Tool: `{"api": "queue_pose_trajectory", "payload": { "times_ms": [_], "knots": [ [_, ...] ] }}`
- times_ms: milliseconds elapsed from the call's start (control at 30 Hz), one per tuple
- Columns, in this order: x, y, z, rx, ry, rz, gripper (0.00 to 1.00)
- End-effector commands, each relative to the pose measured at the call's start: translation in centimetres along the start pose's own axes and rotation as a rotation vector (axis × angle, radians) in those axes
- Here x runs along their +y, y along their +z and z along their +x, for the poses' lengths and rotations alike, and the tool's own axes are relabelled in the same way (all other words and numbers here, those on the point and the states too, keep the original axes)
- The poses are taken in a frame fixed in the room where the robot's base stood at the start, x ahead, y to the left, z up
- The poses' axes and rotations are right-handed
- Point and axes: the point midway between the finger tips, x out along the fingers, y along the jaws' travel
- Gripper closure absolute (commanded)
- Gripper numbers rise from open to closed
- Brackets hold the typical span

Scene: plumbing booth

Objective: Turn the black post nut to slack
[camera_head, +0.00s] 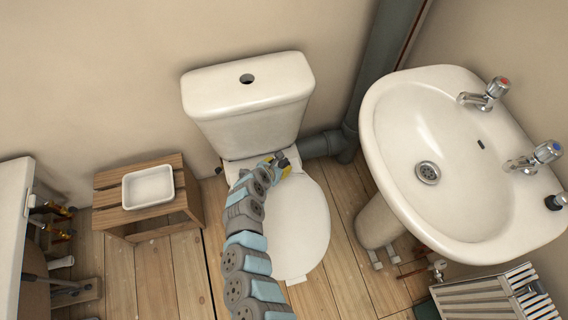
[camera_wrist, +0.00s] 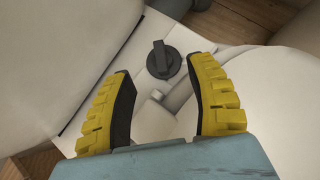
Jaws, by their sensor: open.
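The black post nut (camera_wrist: 162,60) is a round dark knob with a raised bar across its top. It sits on the white ledge at the back of the toilet bowl (camera_head: 298,232), between seat and cistern. In the wrist view my gripper (camera_wrist: 158,72) is open, with its yellow-backed, dark-padded fingers apart. The nut shows beyond and between the fingertips, and I see no contact. In the head view my gripper (camera_head: 283,166) is over the back of the toilet, below the cistern, and I cannot clearly make out the nut there.
The cistern (camera_head: 248,95) rises close behind the ledge. A small white block (camera_wrist: 156,96) is on the ledge near the nut. A grey pipe (camera_head: 322,143) runs at the right, beside the sink (camera_head: 440,150). A wooden stool (camera_head: 143,228) with a white tray (camera_head: 148,187) stands left.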

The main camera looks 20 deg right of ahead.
Motion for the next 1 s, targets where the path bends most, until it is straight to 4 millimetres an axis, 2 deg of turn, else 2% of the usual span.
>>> {"api": "queue_pose_trajectory", "payload": {
  "times_ms": [33, 500, 700, 1000],
  "knots": [
    [-0.1, -0.1, 0.8, -0.001, -0.002, -0.002, 0.44],
    [0.1, -0.3, 5.0, 0.001, 0.001, -0.005, 0.44],
    [0.0, -0.1, 6.0, 0.0, 0.001, -0.001, 0.44],
    [0.0, -0.1, 6.2, 0.002, -0.001, 0.0, 0.44]
  ]
}}
